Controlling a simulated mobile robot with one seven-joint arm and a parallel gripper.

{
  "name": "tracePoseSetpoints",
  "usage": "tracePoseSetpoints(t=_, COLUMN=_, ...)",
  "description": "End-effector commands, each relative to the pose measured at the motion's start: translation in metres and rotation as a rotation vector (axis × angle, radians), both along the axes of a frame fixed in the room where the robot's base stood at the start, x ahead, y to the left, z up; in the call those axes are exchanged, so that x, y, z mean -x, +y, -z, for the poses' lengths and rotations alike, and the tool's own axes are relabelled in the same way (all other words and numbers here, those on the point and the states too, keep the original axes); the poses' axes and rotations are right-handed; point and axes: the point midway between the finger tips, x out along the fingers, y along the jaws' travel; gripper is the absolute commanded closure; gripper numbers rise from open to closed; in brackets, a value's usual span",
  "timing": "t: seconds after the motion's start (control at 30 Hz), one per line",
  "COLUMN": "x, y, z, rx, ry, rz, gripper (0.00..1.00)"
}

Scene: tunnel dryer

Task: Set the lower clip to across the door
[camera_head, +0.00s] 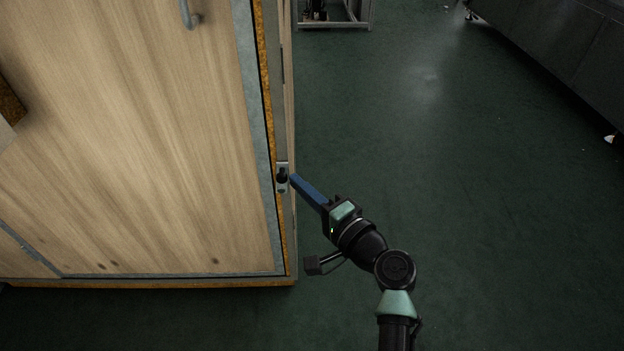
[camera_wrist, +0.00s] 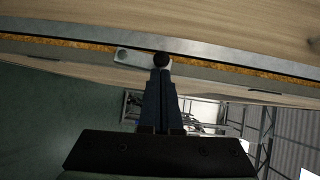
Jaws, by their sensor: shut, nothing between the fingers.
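The lower clip (camera_head: 282,167) is a small pale plate with a black knob, on the post beside the door's right edge in the head view. It lies lengthwise along the post, not across the door. In the wrist view, the clip (camera_wrist: 128,56) runs along the edge strip, with its black knob at the right end. The door (camera_head: 150,150) is a wooden panel with grey metal edging and looks closed. My gripper (camera_head: 294,180) has blue fingers, shut and empty. In the wrist view, the fingertips (camera_wrist: 161,73) are right at the knob; I cannot tell whether they touch it.
A grey handle (camera_head: 189,15) is on the door higher up. An orange-brown seal strip (camera_head: 264,80) runs along the door edge. The green floor (camera_head: 450,180) to the right is clear. A metal frame (camera_head: 335,22) stands far behind, and a dark cabinet (camera_head: 570,45) at far right.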

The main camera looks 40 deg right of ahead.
Motion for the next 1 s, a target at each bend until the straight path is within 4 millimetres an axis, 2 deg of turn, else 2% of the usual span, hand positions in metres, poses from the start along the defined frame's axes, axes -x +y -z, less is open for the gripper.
tracePoseSetpoints(t=1.0, x=-0.0043, y=0.007, z=-0.0072, rx=0.102, ry=0.069, rz=-0.002, gripper=1.0)
